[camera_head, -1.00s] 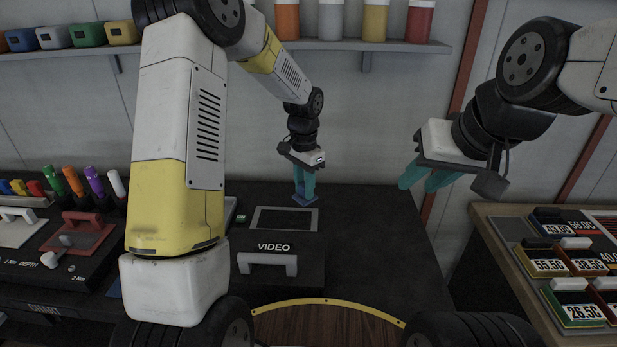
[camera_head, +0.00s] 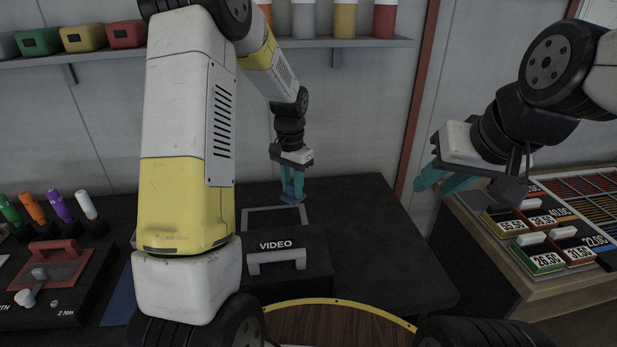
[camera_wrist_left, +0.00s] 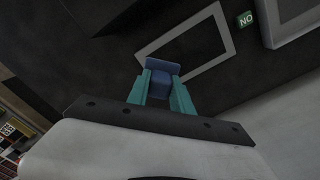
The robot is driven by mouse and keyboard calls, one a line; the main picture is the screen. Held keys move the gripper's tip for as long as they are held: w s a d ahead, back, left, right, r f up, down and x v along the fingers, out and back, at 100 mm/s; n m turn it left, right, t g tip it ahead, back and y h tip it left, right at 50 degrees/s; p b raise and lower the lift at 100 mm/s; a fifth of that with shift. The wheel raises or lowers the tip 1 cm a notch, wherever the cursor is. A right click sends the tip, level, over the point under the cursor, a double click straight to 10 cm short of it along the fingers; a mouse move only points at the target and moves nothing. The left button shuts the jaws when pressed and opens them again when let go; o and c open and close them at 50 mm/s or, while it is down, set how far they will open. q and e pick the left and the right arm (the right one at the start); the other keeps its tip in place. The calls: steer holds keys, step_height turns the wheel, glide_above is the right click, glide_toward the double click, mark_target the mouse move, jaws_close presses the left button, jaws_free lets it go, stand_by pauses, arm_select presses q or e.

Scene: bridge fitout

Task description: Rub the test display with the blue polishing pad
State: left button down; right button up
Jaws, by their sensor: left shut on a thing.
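My left gripper (camera_head: 292,184) is shut on the blue polishing pad (camera_head: 292,198), which points down at the far right corner of the test display (camera_head: 272,218). The display is a dark panel in a light grey frame, on top of the black box marked VIDEO. In the left wrist view the pad (camera_wrist_left: 163,67) sits between the teal fingers (camera_wrist_left: 161,88) and overlaps the frame's edge beside the dark panel (camera_wrist_left: 195,45). I cannot tell whether it touches. My right gripper (camera_head: 446,181) is open and empty, raised over the right side.
A grey handle (camera_head: 276,262) is on the VIDEO box's front. Dark bench top (camera_head: 375,235) is clear to its right. A shelf (camera_head: 340,43) runs behind; a labelled parts rack (camera_head: 560,235) stands right.

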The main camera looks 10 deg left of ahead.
arm_select(q)
steer(key=shift+s+f, duration=0.1)
steer(key=shift+f, duration=3.8)
steer(key=shift+a, duration=0.2)
steer(key=shift+s+a, duration=0.2)
steer(key=shift+a, duration=0.6)
steer(key=shift+s+a+f, duration=0.1)
steer(key=shift+a+f, duration=0.15)
steer(key=shift+s+a+r, duration=0.1)
steer(key=shift+s+a, duration=0.05)
steer(key=shift+a, duration=0.35)
steer(key=shift+s+a, duration=0.15)
steer(key=shift+a, duration=0.15)
steer(key=shift+w+d, duration=0.3)
steer(key=shift+d, duration=0.5)
steer(key=shift+w+d, duration=0.2)
steer(key=shift+d, duration=0.45)
steer(key=shift+w+d, duration=0.2)
steer(key=shift+d, duration=0.45)
steer(key=shift+r, duration=4.1)
